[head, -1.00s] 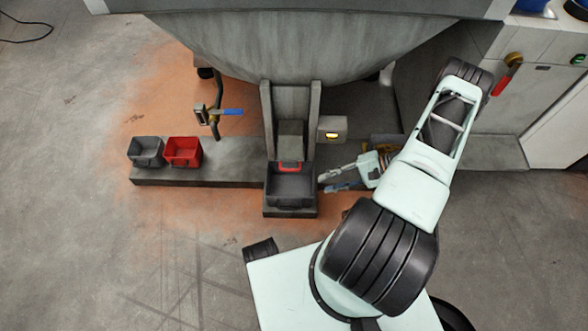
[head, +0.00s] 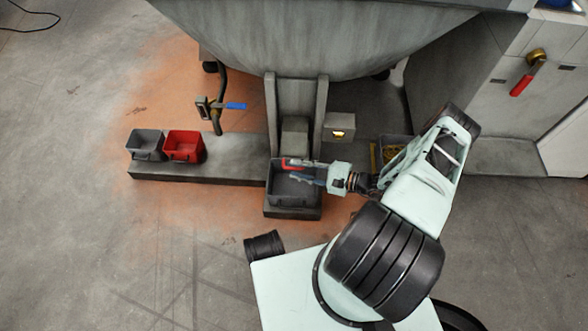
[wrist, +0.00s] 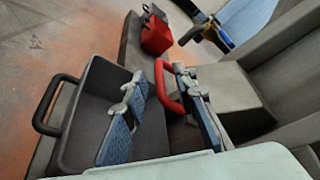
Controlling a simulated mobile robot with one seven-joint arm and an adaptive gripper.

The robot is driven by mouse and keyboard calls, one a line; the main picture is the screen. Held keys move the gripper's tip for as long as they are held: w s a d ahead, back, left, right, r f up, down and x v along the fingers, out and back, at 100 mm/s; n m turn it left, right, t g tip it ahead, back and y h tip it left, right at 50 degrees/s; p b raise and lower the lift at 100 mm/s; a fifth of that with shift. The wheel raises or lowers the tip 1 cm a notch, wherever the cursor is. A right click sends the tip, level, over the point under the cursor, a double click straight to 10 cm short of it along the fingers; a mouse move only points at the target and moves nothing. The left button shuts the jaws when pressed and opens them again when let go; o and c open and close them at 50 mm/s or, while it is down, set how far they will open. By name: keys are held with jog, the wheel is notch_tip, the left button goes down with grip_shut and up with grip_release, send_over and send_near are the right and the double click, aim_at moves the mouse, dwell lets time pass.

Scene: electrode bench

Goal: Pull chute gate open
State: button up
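The chute (head: 295,130) is a grey channel between two upright walls under the big hopper. A red handle (head: 291,163) sits at its low front end, above a dark bin; it shows in the wrist view too (wrist: 166,88). The gate plate itself is hard to tell from the chute. My gripper (head: 300,172) has come in from the right, over the bin. In the wrist view its blue-padded fingers (wrist: 164,118) are apart. The red handle stands between them, nearer the right finger; I cannot tell whether they touch.
The dark bin (head: 293,201) stands below the chute mouth. A grey bin (head: 145,144) and a red bin (head: 184,146) are on the low ledge to the left. A blue-handled valve (head: 235,106) and a small box with a yellow light (head: 339,133) flank the chute.

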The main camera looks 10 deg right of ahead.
jog(key=shift+x, duration=0.95)
jog(key=shift+c, duration=0.3)
grip_shut()
